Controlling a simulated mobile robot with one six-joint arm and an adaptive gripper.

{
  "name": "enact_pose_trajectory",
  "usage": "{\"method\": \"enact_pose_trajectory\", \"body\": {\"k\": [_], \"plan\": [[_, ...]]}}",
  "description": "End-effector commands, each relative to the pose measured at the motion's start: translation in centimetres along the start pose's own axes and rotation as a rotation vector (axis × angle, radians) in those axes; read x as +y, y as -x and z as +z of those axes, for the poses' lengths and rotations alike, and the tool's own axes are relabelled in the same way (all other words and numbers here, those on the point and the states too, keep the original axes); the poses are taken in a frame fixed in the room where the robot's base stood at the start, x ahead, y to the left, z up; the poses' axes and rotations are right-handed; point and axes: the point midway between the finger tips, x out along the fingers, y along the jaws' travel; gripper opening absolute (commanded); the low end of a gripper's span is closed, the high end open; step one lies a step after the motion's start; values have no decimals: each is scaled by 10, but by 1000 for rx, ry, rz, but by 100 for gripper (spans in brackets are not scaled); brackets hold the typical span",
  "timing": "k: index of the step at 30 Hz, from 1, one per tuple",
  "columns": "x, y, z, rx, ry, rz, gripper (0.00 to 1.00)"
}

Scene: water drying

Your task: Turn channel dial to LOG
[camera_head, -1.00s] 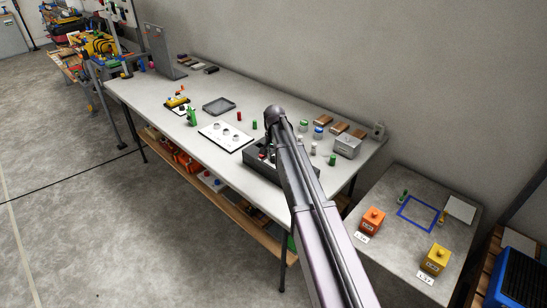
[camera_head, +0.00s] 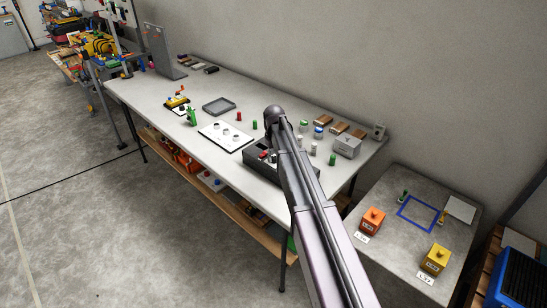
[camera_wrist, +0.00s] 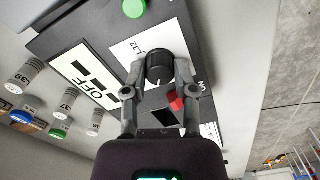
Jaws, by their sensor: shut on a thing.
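A black round dial (camera_wrist: 159,62) stands on a white label marked L32 on a dark panel (camera_wrist: 105,22) in the wrist view. My gripper (camera_wrist: 160,72) has its two fingers closed on the dial's opposite sides. A small white mark shows on the dial's near edge. I cannot read LOG anywhere. In the head view the dark control box (camera_head: 252,170) stands on the long table, and my arm hides the dial and my fingertips.
In the wrist view, a green button (camera_wrist: 134,8), a red part (camera_wrist: 175,101) and a white OFF plate (camera_wrist: 84,72) are close to my fingers. Labelled cylinders (camera_wrist: 68,103) stand at left. A white board (camera_head: 226,136) lies beside the box.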

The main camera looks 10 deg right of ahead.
Motion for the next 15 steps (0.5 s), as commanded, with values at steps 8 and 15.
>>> {"method": "enact_pose_trajectory", "body": {"k": [8,15], "plan": [[-1,0,2,-4,82,-1,0],[-1,0,2,-5,92,-1,0]]}}
